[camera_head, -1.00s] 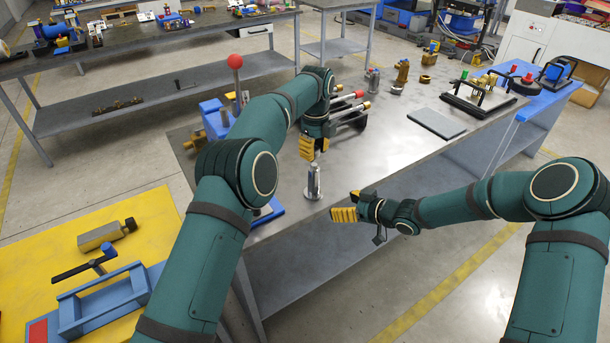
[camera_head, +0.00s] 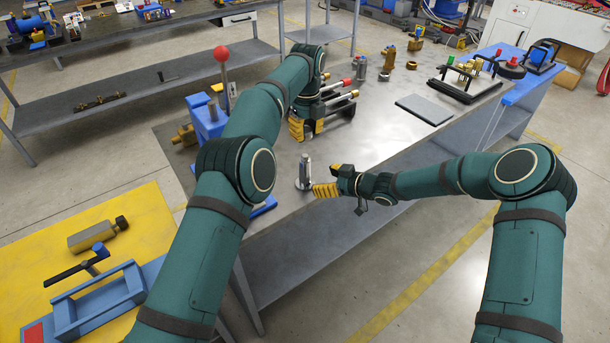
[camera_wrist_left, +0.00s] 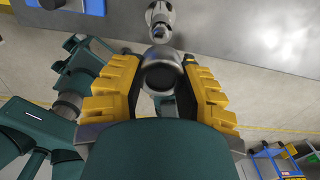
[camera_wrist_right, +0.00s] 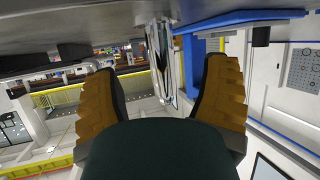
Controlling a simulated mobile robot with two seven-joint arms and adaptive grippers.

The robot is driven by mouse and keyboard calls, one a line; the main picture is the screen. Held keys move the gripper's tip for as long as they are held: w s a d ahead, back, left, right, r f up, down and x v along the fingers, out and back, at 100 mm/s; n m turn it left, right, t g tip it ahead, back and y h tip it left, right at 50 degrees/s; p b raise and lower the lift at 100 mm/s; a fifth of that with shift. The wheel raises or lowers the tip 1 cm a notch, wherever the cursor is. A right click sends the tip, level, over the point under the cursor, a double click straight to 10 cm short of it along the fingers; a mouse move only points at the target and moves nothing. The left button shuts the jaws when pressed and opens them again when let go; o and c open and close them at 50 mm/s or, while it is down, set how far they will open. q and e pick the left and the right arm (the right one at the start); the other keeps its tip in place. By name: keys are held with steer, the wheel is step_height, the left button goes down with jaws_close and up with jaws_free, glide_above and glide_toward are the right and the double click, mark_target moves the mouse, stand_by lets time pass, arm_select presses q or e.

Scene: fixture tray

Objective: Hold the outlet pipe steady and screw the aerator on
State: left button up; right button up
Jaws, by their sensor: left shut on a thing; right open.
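The outlet pipe (camera_head: 306,172) is a short grey metal tube standing upright on a round foot near the bench's front edge. It also shows ahead of the fingers in the left wrist view (camera_wrist_left: 160,18) and the right wrist view (camera_wrist_right: 162,60). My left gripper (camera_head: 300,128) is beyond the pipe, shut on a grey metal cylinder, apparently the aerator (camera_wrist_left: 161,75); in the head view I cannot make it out. My right gripper (camera_head: 327,181) is open just right of the pipe. Its yellow fingers stand wide on either side of the pipe's line, with no clear contact.
A blue fixture (camera_head: 208,118) with a red-knobbed lever (camera_head: 221,54) stands left of my left arm. Rods with red and brass ends (camera_head: 340,98) lie close behind my left gripper. A grey plate (camera_head: 424,109) and brass fittings (camera_head: 389,60) are farther back.

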mark_target(305, 177)
steer(key=x, duration=0.8)
steer(key=shift+w+a+f, duration=0.1)
jaws_close()
